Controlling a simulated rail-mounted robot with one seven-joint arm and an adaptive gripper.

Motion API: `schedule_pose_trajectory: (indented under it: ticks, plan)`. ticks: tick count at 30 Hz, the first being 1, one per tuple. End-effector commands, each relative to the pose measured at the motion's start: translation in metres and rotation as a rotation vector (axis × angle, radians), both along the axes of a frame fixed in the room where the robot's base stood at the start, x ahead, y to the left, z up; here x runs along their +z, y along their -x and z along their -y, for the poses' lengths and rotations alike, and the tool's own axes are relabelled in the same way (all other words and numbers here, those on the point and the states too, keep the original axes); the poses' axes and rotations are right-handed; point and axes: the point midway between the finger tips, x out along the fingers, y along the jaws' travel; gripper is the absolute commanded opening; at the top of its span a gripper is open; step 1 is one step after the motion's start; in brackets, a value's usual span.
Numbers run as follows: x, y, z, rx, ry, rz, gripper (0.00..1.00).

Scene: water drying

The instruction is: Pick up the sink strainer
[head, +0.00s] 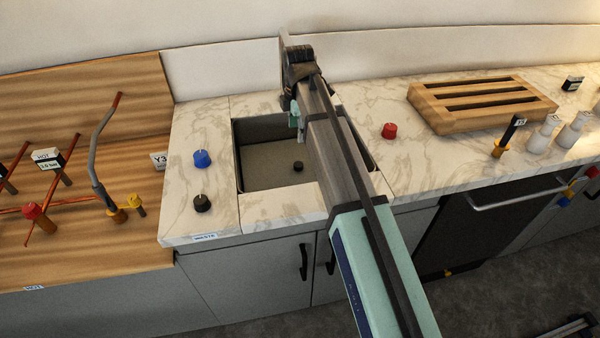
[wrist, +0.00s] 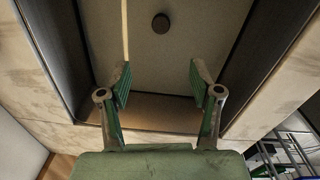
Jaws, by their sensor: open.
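The sink strainer looks like a small dark round piece (head: 298,165) on the floor of the sink (head: 262,180). It also shows as a dark disc (wrist: 160,23) near the top middle of the wrist view. My gripper (wrist: 160,83) is open, its two green fingers apart with nothing between them. In the wrist view the disc lies beyond the fingertips, roughly centred between them, and apart from them. In the head view my gripper (head: 297,118) is over the back part of the sink, and my arm hides the sink's right part.
A blue knob (head: 202,159) and a black knob (head: 201,202) stand left of the sink. A red knob (head: 389,130) and a slatted wooden board (head: 480,103) are on the marble counter to the right.

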Motion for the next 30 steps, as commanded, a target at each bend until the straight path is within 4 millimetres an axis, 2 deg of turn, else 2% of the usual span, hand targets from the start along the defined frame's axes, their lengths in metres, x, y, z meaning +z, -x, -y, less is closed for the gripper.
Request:
schedule_pose_trajectory:
  ticks: [18, 22, 30]
  plan:
    - [-0.102, -0.002, -0.001, 0.001, 0.001, -0.002, 0.64]
    - [-0.114, -0.003, -0.001, 0.001, 0.000, 0.000, 0.64]
    - [-0.124, -0.003, -0.001, 0.001, 0.000, -0.001, 0.64]
